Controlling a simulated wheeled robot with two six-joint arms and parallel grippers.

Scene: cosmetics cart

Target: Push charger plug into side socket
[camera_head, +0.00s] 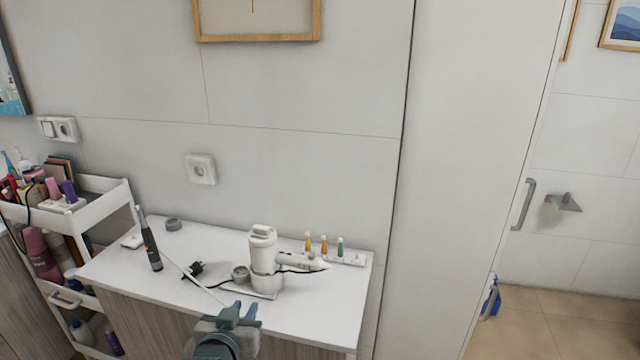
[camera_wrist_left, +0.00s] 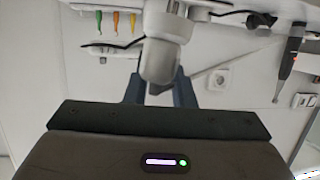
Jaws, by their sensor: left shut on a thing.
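The black charger plug (camera_head: 195,269) lies on the white table top, and it also shows in the left wrist view (camera_wrist_left: 262,20). A white socket (camera_head: 201,169) is on the wall behind the table and shows in the left wrist view (camera_wrist_left: 219,78). A second white socket unit (camera_head: 60,129) is further left; I cannot tell which is the side socket. My left gripper (camera_head: 243,308) is at the table's front edge, apart from the plug. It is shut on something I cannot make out. My right gripper is not in view.
A white appliance (camera_head: 263,245) with a black cord stands mid-table, beyond my left gripper. A dark stick-like device (camera_head: 150,248) stands at the left. A loaded cart (camera_head: 107,197) stands left. The table's front right is clear.

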